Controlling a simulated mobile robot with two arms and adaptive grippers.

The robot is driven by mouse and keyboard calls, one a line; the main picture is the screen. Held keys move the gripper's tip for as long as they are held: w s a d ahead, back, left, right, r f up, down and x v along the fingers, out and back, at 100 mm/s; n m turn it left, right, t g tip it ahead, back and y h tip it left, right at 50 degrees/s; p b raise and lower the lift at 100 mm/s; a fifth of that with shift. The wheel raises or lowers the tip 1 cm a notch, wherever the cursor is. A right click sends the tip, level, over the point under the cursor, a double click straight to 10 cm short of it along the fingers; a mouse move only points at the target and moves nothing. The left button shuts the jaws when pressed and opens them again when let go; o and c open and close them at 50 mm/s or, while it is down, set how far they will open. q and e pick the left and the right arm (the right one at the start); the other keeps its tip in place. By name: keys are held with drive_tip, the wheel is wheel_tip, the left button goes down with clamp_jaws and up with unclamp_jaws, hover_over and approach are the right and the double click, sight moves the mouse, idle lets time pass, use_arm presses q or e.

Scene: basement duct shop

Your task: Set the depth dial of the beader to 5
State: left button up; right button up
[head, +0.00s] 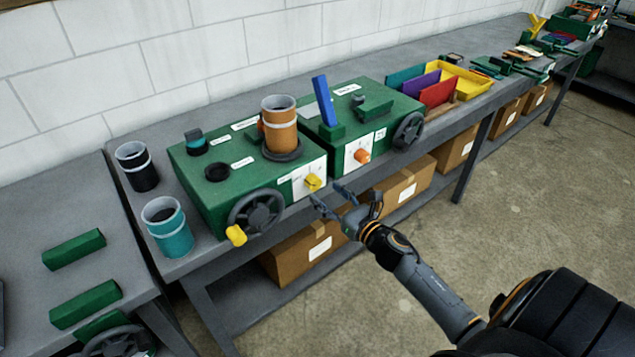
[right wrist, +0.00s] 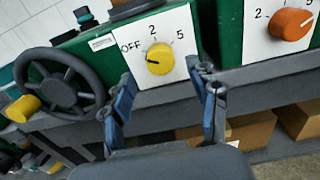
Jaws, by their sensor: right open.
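Two green machines stand side by side on the bench; their name labels are too small to read, so I cannot tell which is the beader. The left machine (head: 218,188) has a yellow dial (head: 313,182) on a white plate marked OFF, 2 and 5. In the right wrist view this yellow dial (right wrist: 159,58) has a dark mark on its left side, towards OFF. The right machine (head: 390,102) has an orange dial (head: 362,156), its mark towards 5 in the right wrist view (right wrist: 291,24). My right gripper (head: 327,195) is open and empty, just short of the yellow dial. My left gripper is out of view.
A dark handwheel (head: 256,212) with a yellow handle (head: 236,235) sits left of the yellow dial. An orange cylinder (head: 280,125) stands on the left machine. Black (head: 138,168) and teal (head: 167,228) cylinders stand at left. Cardboard boxes (head: 403,188) sit below.

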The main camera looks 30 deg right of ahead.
sight(317, 186)
drive_tip(key=shift+w+a+p, duration=0.15)
drive_tip(key=shift+w+p, duration=0.2)
drive_tip(key=shift+w, duration=2)
drive_tip(key=c, duration=1.2)
drive_tip(key=shift+f, duration=0.1)
